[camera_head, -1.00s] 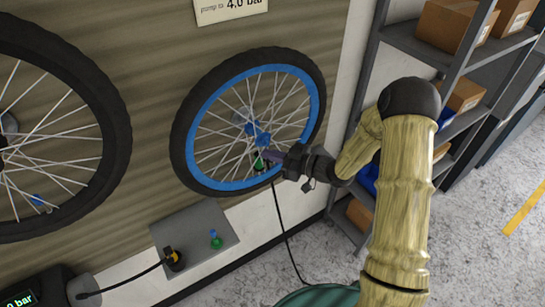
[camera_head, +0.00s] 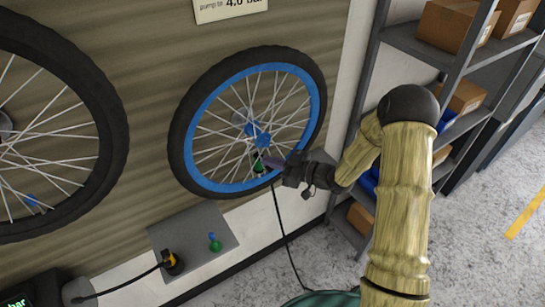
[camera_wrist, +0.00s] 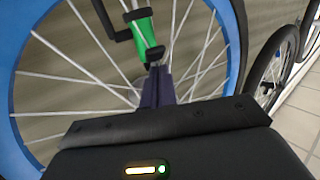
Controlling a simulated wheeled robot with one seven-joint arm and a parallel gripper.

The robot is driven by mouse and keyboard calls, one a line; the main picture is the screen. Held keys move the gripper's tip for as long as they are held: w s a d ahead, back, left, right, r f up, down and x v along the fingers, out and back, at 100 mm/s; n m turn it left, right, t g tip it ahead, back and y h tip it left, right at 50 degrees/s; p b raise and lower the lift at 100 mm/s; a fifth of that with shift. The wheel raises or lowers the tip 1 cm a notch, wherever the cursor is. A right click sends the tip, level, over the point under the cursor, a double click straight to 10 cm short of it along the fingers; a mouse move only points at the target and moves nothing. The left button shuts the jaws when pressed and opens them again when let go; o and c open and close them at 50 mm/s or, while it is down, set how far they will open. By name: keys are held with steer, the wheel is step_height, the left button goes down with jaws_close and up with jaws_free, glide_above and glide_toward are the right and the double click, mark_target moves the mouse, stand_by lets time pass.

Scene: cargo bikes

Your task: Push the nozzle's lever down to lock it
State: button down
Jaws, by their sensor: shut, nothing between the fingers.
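The green nozzle (camera_head: 258,166) sits at the inner edge of the blue rim of the right-hand wheel (camera_head: 178,150), with a black hose (camera_head: 281,222) hanging below. In the wrist view the nozzle (camera_wrist: 130,42) is a green body with black parts at both ends. A black bar (camera_wrist: 138,14) crosses its upper end; I cannot tell if this is the lever or its exact angle. My gripper (camera_head: 270,161) reaches in from the right, its purple fingers shut and empty. In the wrist view the fingertips (camera_wrist: 157,76) are close to the nozzle's lower black part; contact is unclear.
Wheel spokes surround the fingers. A grey wall shelf (camera_head: 215,225) below holds a black-and-yellow fitting (camera_head: 173,263) and a small green-and-blue piece (camera_head: 215,243). Another wheel (camera_head: 112,120) stands left. A shelving unit (camera_head: 400,38) with boxes stands right.

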steer(key=s+d+r, duration=0.1)
steer(key=s+d, duration=0.4)
steer(key=d, duration=0.2)
steer(key=shift+s+p, duration=0.35)
steer(key=shift+s, duration=0.05)
stand_by(0.6)
steer(key=w+d+r+m+t+h, duration=0.1)
steer(key=d+r+m+h, duration=0.1)
steer(key=d+m+h, duration=0.65)
steer(key=s+d+r+m+g+h, duration=0.1)
steer(key=s+m+g+h, duration=0.1)
steer(key=s, duration=0.6)
steer(key=s+d+r+m+g+h, duration=0.1)
steer(key=s+r+m+g+h, duration=0.1)
steer(key=s+h, duration=0.3)
steer(key=s+m+g, duration=0.1)
steer(key=s, duration=0.2)
steer(key=shift+s+r, duration=0.2)
steer(key=shift+r, duration=0.1)
